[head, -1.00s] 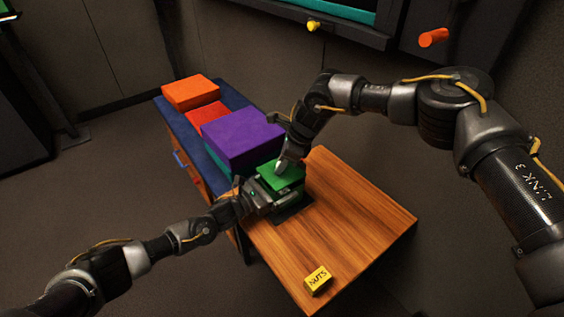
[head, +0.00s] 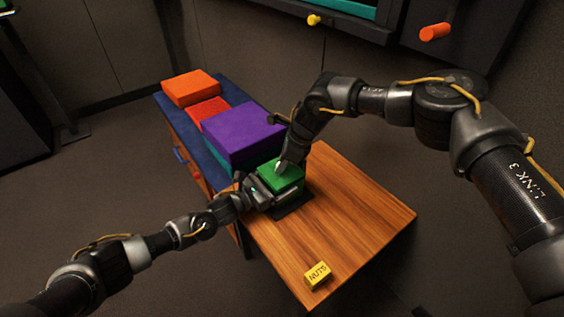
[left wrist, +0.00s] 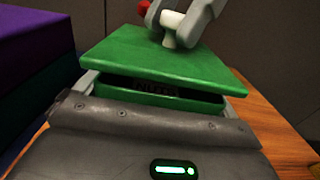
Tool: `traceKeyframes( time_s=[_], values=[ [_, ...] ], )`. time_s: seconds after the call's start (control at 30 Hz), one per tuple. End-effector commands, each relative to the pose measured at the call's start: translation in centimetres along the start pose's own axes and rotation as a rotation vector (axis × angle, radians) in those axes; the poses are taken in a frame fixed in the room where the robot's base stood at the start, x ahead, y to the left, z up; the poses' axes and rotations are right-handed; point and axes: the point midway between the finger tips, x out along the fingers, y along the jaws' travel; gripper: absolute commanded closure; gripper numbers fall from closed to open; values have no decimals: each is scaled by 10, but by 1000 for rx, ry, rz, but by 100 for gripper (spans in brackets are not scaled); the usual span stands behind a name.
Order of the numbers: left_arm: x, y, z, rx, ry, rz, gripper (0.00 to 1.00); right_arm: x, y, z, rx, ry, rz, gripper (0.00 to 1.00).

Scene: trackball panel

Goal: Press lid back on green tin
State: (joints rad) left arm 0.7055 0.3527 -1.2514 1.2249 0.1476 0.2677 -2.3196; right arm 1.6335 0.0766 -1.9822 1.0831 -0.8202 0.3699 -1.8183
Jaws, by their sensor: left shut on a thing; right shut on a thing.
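The green tin (left wrist: 160,97) stands on a dark mat (head: 294,209) on the wooden table. My left gripper (head: 265,192) is shut on the tin's sides, its grey jaws showing at both ends of it in the left wrist view. The green lid (left wrist: 165,63) is over the tin, with a dark gap between lid and rim, and it looks slightly tilted and turned. My right gripper (head: 283,166) is shut on the lid's white knob (left wrist: 170,28) from above. The gap is hard to make out in the head view. Dark lettering on the tin is partly shaded by the lid.
A purple box (head: 240,135), a red box (head: 208,112) and an orange box (head: 190,88) stand on a blue-topped cabinet close behind the tin. A yellow block marked NUTS (head: 318,274) lies near the table's front edge. The table's right side is clear.

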Motion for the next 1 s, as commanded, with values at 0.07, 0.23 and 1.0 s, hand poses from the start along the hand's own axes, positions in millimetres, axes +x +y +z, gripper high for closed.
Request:
traceKeyframes(
  time_s=[0.07, 0.23, 1.0],
  values=[
    [0, 0, -1, 0, 2, 0, 46, 2, 0, -1, 0, 0, 0, 100],
    [0, 0, -1, 0, 2, 0, 46, 5, 0, -2, 0, 0, 0, 100],
    [0, 0, -1, 0, 2, -1, 46, 10, 0, -5, 0, 0, 0, 51]
  ],
)
